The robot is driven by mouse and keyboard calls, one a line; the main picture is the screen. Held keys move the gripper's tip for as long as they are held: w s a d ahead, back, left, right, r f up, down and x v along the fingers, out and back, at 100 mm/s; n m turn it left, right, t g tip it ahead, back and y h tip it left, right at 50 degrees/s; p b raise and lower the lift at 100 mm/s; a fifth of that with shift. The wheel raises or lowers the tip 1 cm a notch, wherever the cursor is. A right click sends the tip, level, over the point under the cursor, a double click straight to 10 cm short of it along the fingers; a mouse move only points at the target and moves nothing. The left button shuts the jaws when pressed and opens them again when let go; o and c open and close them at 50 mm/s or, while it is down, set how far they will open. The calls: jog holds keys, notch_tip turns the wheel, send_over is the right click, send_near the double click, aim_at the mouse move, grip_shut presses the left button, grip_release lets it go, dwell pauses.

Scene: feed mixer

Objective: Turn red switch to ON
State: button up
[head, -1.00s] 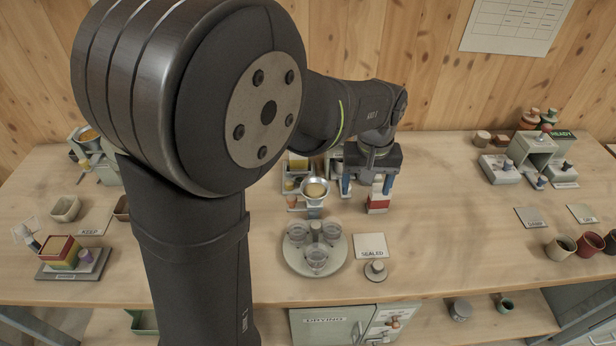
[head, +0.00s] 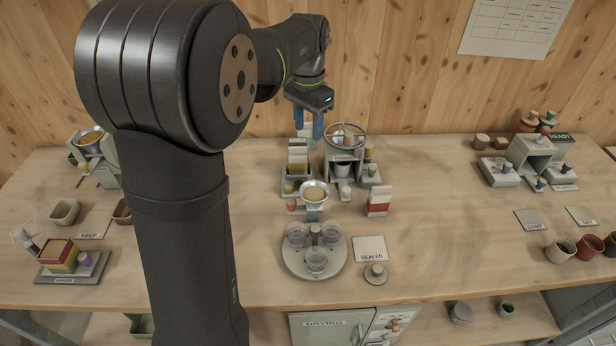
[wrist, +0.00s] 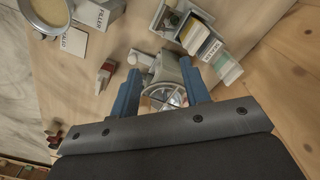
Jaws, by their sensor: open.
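The feed mixer (head: 343,158) stands at the back middle of the bench, a grey machine with a round clear-rimmed bowl (head: 346,134) on top. Small knobs (head: 370,168) sit at its right side, too small to read as a red switch or to show a setting. My gripper (head: 309,126) is open and empty, above and just left of the mixer, fingers pointing down. In the wrist view, the mixer (wrist: 165,70) lies between and beyond my open fingers (wrist: 160,68). I cannot make out an ON mark.
A rack of coloured cards (head: 298,158) stands close left of the mixer. A red-and-white carton (head: 378,201) is in front of it at right. A funnel stand (head: 314,191) and a round tray of glasses (head: 292,262) are nearer. A grey machine with a red knob (head: 547,129) stands far right.

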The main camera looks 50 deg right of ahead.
notch_tip(320, 180, down, 17)
jog(key=shift+f, duration=0.1)
dwell(0.4)
grip_shut()
